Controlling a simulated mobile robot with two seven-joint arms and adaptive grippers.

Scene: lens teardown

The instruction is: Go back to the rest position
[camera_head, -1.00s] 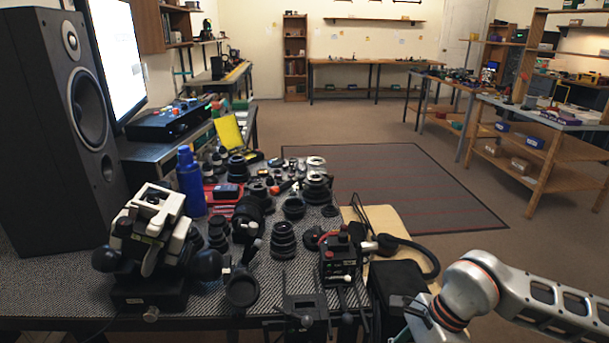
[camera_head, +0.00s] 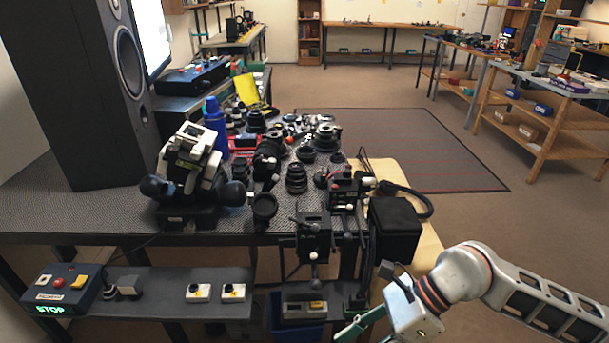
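My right arm comes in from the lower right. Its pale wrist end and part of the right gripper (camera_head: 372,322) reach the bottom edge, in front of the workbench. The fingertips do not show clearly, so I cannot tell whether the gripper is open or shut, and I see nothing clearly held. My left arm and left gripper are not in view.
Below is a shelf (camera_head: 160,278) with a control box (camera_head: 62,288). Open floor (camera_head: 530,225) lies to the right.

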